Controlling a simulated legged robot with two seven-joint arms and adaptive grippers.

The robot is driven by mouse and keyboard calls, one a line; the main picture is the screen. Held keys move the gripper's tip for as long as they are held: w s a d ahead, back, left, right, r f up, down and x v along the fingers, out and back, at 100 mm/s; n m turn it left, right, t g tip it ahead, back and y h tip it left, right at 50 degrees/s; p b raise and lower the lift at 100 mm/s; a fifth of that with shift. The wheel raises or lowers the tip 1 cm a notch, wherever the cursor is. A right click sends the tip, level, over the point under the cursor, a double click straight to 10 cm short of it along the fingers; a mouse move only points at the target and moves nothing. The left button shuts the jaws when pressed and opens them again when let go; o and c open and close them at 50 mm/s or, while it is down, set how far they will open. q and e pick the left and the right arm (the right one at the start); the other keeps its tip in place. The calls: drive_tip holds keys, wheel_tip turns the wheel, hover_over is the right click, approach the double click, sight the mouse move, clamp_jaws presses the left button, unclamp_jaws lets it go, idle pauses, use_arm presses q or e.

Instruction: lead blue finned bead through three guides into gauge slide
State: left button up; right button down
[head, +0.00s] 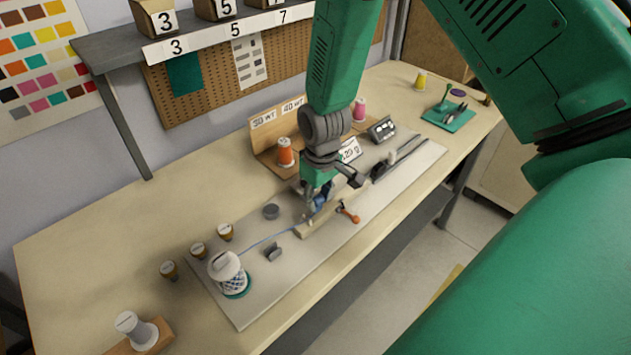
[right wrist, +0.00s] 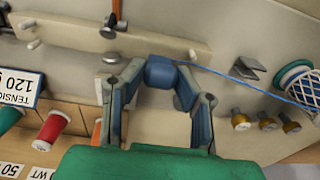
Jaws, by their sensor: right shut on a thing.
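My right gripper (head: 322,197) is shut on the blue bead (right wrist: 160,72), which sits between its fingertips in the right wrist view. The bead's fins cannot be made out. A blue thread (right wrist: 225,76) runs from the bead past a grey bracket guide (right wrist: 247,68) to the white netted spool (head: 226,268). In the head view the bracket guide (head: 273,252) stands on the grey board near the thread. A pale bar (right wrist: 160,38) with small metal pegs and an orange lever (head: 348,213) lies beside the gripper. The gauge slide's rail (head: 410,152) is at the board's right. My left gripper is not in view.
Several small gold-brown spools (head: 198,250) stand left of the board. A green tray (head: 448,116) lies far right. The table's left side is mostly clear.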

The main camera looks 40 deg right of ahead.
drive_tip(key=shift+w+d, duration=0.1)
drive_tip(key=shift+d, duration=1.2)
drive_tip(key=shift+d, duration=0.15)
drive_tip(key=shift+w+d+p, duration=0.1)
drive_tip(key=shift+d+p, duration=0.35)
drive_tip(key=shift+d, duration=0.9)
drive_tip(key=shift+d, duration=0.15)
drive_tip(key=shift+w+d, duration=0.1)
drive_tip(key=shift+d, duration=1.25)
drive_tip(key=shift+d, duration=0.15)
drive_tip(key=shift+w+d+p, duration=0.1)
drive_tip(key=shift+d+p, duration=0.3)
drive_tip(key=shift+d, duration=0.95)
drive_tip(key=shift+d, duration=0.15)
drive_tip(key=shift+w+d, duration=0.15)
drive_tip(key=shift+d, duration=1.15)
